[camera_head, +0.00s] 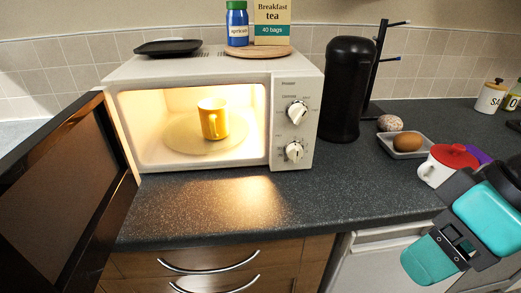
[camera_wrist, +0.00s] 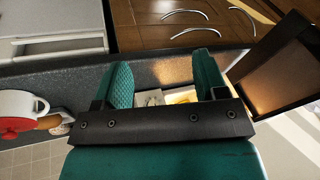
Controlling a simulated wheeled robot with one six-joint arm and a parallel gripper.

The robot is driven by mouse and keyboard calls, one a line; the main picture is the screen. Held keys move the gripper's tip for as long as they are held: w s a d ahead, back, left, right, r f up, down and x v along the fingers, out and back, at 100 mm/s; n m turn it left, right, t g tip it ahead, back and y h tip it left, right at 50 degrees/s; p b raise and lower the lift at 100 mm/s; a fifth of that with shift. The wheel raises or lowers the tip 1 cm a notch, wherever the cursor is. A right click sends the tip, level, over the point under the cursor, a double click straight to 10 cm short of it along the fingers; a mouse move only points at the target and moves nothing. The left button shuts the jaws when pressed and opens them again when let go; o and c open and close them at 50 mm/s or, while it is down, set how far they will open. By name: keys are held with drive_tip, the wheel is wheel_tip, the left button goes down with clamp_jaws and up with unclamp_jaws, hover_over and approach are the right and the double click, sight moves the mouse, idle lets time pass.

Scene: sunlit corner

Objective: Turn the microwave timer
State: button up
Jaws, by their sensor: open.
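The white microwave (camera_head: 205,165) stands on the dark counter with its door (camera_head: 55,185) swung wide open to the left. Its lit inside holds a yellow mug (camera_head: 212,120) on the turntable. The right panel has two white knobs, an upper knob (camera_head: 297,112) and a lower knob (camera_head: 294,151); their labels are too small to tell which is the timer. My gripper (camera_head: 431,258) is at the lower right, in front of the counter and apart from the microwave. In the wrist view, my gripper (camera_wrist: 163,72) has its teal fingers spread, with nothing held between them.
A black flask (camera_head: 345,90) stands right of the microwave. The counter (camera_head: 215,205) before the microwave is clear.

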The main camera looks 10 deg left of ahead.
drive_tip(key=w+a+f+n+t+h+b, duration=0.1)
drive_tip(key=w+f+n+t+b, duration=0.1)
drive_tip(key=w+f+n+b, duration=0.3)
drive_tip(key=w+f+n+t+h+b, duration=0.1)
drive_tip(key=w+f+n+t+b, duration=0.15)
drive_tip(key=f, duration=0.35)
drive_tip(key=n+t+y+b, duration=0.3)
drive_tip(key=n+t+b, duration=0.9)
drive_tip(key=n, duration=1.3)
approach(297, 156)
drive_tip(key=shift+m+t, duration=0.25)
drive_tip(key=p+x, duration=0.8)
drive_tip(key=x, duration=0.1)
drive_tip(key=shift+f, duration=0.1)
drive_tip(key=shift+w+a+f+p, duration=0.1)
drive_tip(key=shift+w+a+p, duration=0.2)
drive_tip(key=shift+w, duration=0.3)
